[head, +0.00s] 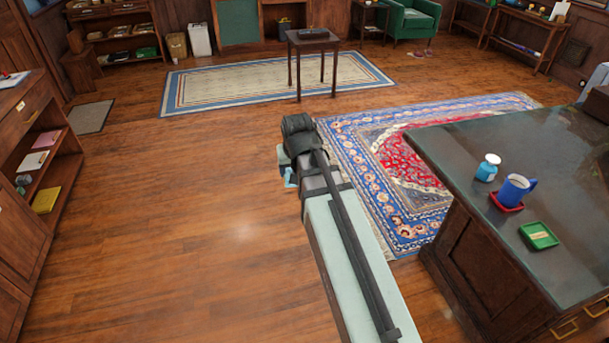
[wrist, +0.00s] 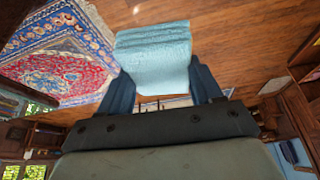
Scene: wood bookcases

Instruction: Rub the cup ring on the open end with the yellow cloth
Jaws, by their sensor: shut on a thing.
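My gripper (wrist: 163,88) is shut on a folded light blue cloth (wrist: 155,50), which sticks out past the two fingers in the wrist view. In the head view only a small blue bit of this cloth (head: 290,178) shows beside the end of my arm, above open floor. The cloth in my gripper is blue, not yellow. A flat yellow thing (head: 46,199) lies on a low shelf at the left; I cannot tell if it is a cloth. I cannot make out a cup ring on any surface.
A dark-topped desk (head: 470,160) stands at the right, with a blue mug (head: 516,188) on a red coaster, a white-capped blue bottle (head: 488,168) and a green coaster (head: 538,235). A wood bookcase (head: 20,240) stands at the left. The floor (head: 190,200) between is clear.

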